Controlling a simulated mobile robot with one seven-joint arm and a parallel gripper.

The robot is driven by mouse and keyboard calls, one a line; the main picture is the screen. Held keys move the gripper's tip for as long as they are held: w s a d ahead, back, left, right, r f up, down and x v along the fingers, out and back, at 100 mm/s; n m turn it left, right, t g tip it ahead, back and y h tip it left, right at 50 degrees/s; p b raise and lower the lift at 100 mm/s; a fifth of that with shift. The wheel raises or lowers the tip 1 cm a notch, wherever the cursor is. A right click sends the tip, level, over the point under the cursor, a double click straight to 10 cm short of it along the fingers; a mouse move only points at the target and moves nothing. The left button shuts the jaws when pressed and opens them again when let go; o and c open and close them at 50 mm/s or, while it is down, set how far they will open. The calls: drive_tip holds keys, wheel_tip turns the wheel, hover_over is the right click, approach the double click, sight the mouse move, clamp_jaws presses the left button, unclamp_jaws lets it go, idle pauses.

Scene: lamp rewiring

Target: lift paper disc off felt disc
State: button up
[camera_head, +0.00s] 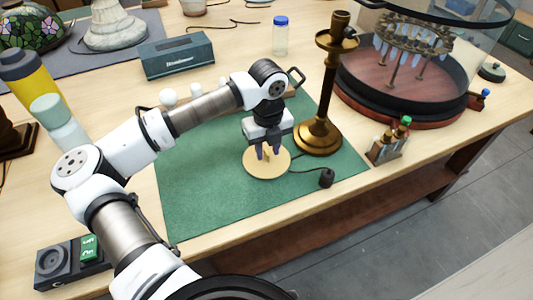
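A round tan disc (265,172) lies on the green mat, left of the brass lamp's base. I see one disc outline and cannot tell paper from felt, or whether a second disc lies underneath. My gripper (268,154) points down over the middle of the disc, with its dark fingertips at or just above the surface. A little gap shows between the fingers, with a small tan shape there. I cannot tell whether they grip anything. The gripper hides the far part of the disc.
The brass lamp stand (319,132) rises close to the right of my gripper. A cord with a dark plug (326,178) lies near the disc. Small bottles (386,147) stand right of the green mat (205,205). The mat's front left is clear.

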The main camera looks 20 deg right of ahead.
drive_tip(key=shift+f, duration=0.55)
clamp_jaws()
drive_tip(key=shift+r, duration=0.1)
